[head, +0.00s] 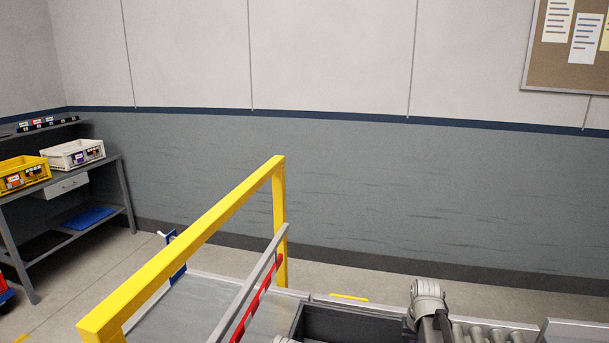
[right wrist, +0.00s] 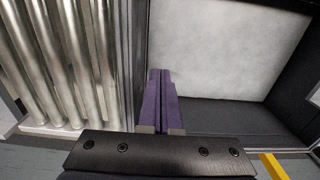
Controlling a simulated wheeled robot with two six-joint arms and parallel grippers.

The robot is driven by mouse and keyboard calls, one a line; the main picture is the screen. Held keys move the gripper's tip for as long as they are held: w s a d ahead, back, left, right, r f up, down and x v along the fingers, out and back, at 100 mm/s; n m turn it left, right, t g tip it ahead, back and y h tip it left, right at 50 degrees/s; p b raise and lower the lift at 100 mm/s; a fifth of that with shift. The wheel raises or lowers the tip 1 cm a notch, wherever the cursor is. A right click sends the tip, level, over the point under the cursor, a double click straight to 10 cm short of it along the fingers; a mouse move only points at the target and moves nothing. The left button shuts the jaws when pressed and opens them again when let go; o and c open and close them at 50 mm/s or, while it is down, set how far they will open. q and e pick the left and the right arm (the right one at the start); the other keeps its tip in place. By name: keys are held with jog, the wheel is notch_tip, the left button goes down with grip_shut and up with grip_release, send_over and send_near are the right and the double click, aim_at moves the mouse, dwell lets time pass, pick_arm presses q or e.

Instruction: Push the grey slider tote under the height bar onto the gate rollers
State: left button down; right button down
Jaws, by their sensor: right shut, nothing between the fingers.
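The grey slider tote (head: 372,313) is at the bottom of the head view, just right of the height bar (head: 262,278), a grey bar with red marks inside a yellow frame (head: 190,240). Only part of the tote shows. Its dark wall and pale floor (right wrist: 228,45) fill the right of the right wrist view. Metal rollers (head: 490,334) lie to its right in the head view and show at left in the right wrist view (right wrist: 60,60). My right gripper (right wrist: 160,75) has its purple fingers together, empty, at the tote's roller-side edge; contact is unclear. My left gripper is out of view.
A smooth grey surface (head: 195,308) lies left of the height bar, under the yellow frame. A workbench (head: 75,178) with a yellow bin (head: 24,175) and a white bin (head: 73,154) stands far left. A grey wall runs behind.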

jog(key=shift+f+b, duration=0.65)
jog(key=shift+f, duration=0.3)
jog(key=shift+d, duration=0.1)
jog(key=s+d, duration=0.2)
jog(key=d, duration=0.8)
jog(key=s+d, duration=0.3)
jog(key=d, duration=0.8)
jog(key=shift+s, duration=0.2)
dwell(1.2)
notch_tip(320, 180, up, 8)
jog(key=p, duration=0.8)
